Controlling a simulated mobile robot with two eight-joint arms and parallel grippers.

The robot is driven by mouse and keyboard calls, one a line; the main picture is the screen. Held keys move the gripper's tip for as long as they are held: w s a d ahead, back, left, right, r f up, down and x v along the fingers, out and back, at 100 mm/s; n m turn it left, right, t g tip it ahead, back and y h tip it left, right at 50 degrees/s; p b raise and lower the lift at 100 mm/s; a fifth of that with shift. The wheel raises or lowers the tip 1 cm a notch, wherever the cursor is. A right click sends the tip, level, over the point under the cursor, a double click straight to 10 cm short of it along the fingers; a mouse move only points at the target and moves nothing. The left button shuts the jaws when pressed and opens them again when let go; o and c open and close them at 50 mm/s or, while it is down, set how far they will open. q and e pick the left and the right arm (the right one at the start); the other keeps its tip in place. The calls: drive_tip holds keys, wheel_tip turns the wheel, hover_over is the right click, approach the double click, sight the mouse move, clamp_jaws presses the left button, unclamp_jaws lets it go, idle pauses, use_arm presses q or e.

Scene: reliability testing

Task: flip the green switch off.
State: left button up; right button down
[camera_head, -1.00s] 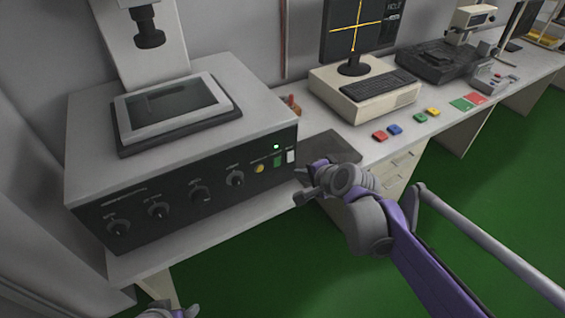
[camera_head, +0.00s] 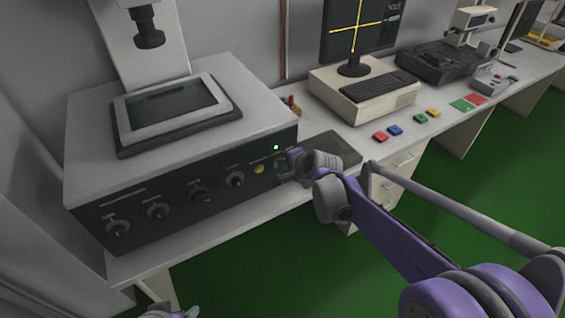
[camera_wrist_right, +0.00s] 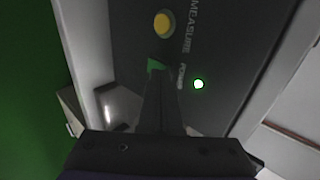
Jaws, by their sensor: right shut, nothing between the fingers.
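The green switch (camera_wrist_right: 155,65) is on the dark front panel of the big grey machine (camera_head: 190,185), below the lit green lamp (camera_head: 276,147). In the right wrist view only a small green corner shows past my fingers, and the rest is hidden behind them. My right gripper (camera_head: 283,168) is shut and empty, with its tips in front of the switch at the panel's right end. The wrist view shows the fingertips (camera_wrist_right: 161,76) overlapping the switch; I cannot tell whether they touch. Of my left arm only a small part shows at the bottom edge.
A yellow button (camera_head: 258,169) sits left of the switch, and several black knobs (camera_head: 200,194) line the panel. The monitor with its computer (camera_head: 365,100) and several coloured blocks (camera_head: 393,130) stand farther right on the bench. Green floor is clear in front.

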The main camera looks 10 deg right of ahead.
drive_tip(key=shift+w+a+r, duration=0.15)
drive_tip(key=shift+w+r, duration=0.05)
drive_tip(key=shift+w, duration=0.3)
drive_tip(key=shift+r+p, duration=0.65)
drive_tip(key=shift+r, duration=0.2)
